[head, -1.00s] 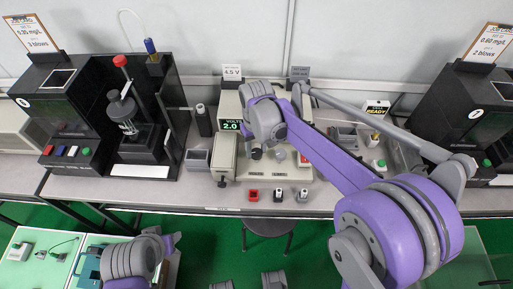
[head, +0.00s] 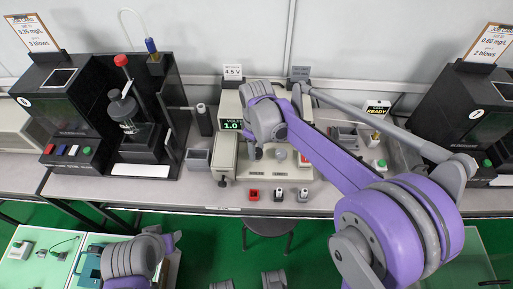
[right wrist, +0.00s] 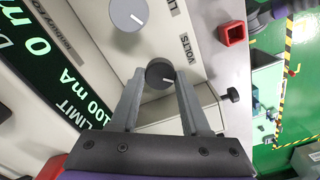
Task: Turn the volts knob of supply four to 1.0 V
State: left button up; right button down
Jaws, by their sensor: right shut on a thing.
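The power supply (head: 225,165) stands mid-bench in the head view, partly hidden by my right arm. Its green display (head: 231,124) reads VOLTS 1.0. In the right wrist view, the dark volts knob (right wrist: 160,74) has a white pointer line and a VOLTS label beside it. My right gripper (right wrist: 155,80) is shut on this knob, one finger on each side. In the head view the right gripper (head: 256,152) is at the supply's front and mostly hidden. My left gripper (head: 172,240) is low at the left, away from the supply; its jaws are unclear.
A larger grey knob (right wrist: 128,14) is close to the volts knob, near a LIMIT display (right wrist: 62,95). Red, black and grey small blocks stand along the bench front, including a red one (head: 253,195). Black testers (head: 65,115) stand left and right.

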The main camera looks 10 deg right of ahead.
aim_at(257, 151)
dwell(0.4)
jog(key=shift+c, duration=1.9)
grip_release()
notch_tip(257, 151, up, 11)
jog(key=p, duration=0.1)
jog(key=shift+f, duration=0.1)
jog(key=s+d+f+m+t+p, duration=0.1)
jog(key=s+d+m+t+p, duration=0.1)
jog(key=s, duration=0.8)
jog(key=s+d+f+m+t+p, duration=0.1)
jog(key=s+d+m+t+p, duration=0.2)
jog(key=s+d+m, duration=0.3)
jog(key=s+m+p, duration=0.1)
jog(key=s, duration=0.3)
jog(key=shift+s+f, duration=0.2)
jog(key=shift+f, duration=0.15)
